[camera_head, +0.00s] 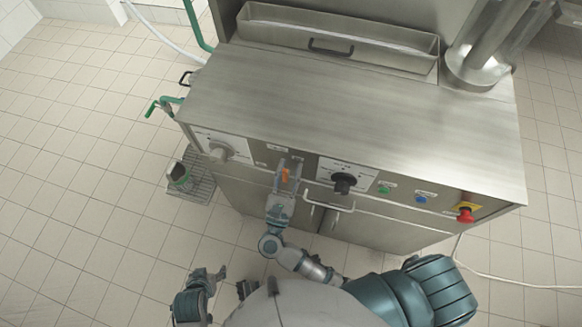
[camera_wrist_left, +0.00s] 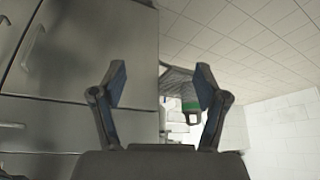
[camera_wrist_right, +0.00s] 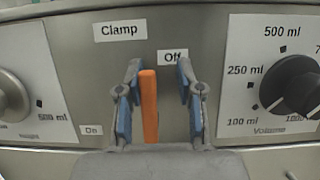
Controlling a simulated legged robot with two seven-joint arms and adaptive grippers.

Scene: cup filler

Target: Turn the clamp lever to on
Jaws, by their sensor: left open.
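The clamp lever (camera_wrist_right: 149,105) is an orange bar on the machine's front panel, below the "Clamp" label (camera_wrist_right: 119,31). It stands nearly upright in the right wrist view, with its top just left of the "Off" label (camera_wrist_right: 172,56); the "On" label (camera_wrist_right: 91,130) is lower left. My right gripper (camera_wrist_right: 157,85) is open, its fingers on either side of the lever with gaps visible. In the head view the lever (camera_head: 284,175) shows orange at the right gripper (camera_head: 285,168). My left gripper (camera_wrist_left: 161,75) is open and empty, away from the panel.
A white-grey knob (camera_head: 221,151) is left of the lever, and the black volume knob (camera_head: 343,183) is right. Further right are a green button (camera_head: 384,189), a blue button (camera_head: 421,197) and a red emergency stop (camera_head: 465,213).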

